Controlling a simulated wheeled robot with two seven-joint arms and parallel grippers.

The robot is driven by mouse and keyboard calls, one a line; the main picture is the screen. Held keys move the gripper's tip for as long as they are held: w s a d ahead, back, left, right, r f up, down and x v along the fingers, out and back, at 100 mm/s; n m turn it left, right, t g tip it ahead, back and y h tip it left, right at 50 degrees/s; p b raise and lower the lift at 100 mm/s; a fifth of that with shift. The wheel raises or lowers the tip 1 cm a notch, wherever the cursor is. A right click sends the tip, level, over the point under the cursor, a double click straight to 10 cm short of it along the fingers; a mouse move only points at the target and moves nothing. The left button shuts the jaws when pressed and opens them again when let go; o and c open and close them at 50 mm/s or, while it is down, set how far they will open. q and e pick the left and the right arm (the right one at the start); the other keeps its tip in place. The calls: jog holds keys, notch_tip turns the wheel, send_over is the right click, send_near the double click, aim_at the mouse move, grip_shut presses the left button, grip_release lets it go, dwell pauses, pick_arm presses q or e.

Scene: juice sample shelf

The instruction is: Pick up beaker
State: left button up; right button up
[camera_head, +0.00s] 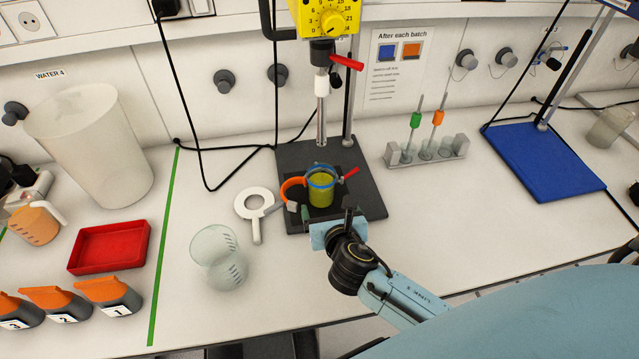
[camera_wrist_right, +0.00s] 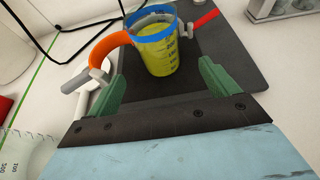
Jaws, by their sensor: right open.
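A beaker (camera_head: 321,188) of yellow-green liquid with a blue band at its rim stands upright on the black stirrer base plate (camera_head: 362,172). An orange curved clamp (camera_head: 292,188) sits at its left and a red-handled part at its right. My right gripper (camera_head: 327,216) is at the near side of the beaker. In the right wrist view the beaker (camera_wrist_right: 157,50) is ahead of the open green fingers (camera_wrist_right: 160,85), with nothing between them. A second, empty clear beaker (camera_head: 217,258) stands on the bench to the left. My left gripper is not in view.
The yellow mixer's shaft (camera_head: 321,110) hangs above the beaker. A white ring-shaped tool (camera_head: 256,214) lies to the left. A rack (camera_head: 427,154) with green and orange tools and a blue plate (camera_head: 545,162) are to the right. A red tray (camera_head: 109,247) lies far left.

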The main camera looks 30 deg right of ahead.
aim_at(324, 198)
jog(key=x, duration=0.3)
jog(key=shift+x, duration=0.85)
jog(key=b+x, duration=0.1)
jog(key=x, duration=0.2)
jog(key=shift+w+f, duration=0.2)
jog(key=shift+w, duration=0.1)
jog(key=shift+w+f, duration=0.1)
jog(key=shift+w, duration=0.05)
jog(key=shift+c, duration=0.3)
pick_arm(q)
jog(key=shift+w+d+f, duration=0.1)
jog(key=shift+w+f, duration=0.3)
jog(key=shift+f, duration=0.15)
pick_arm(e)
jog(key=c, duration=1.2)
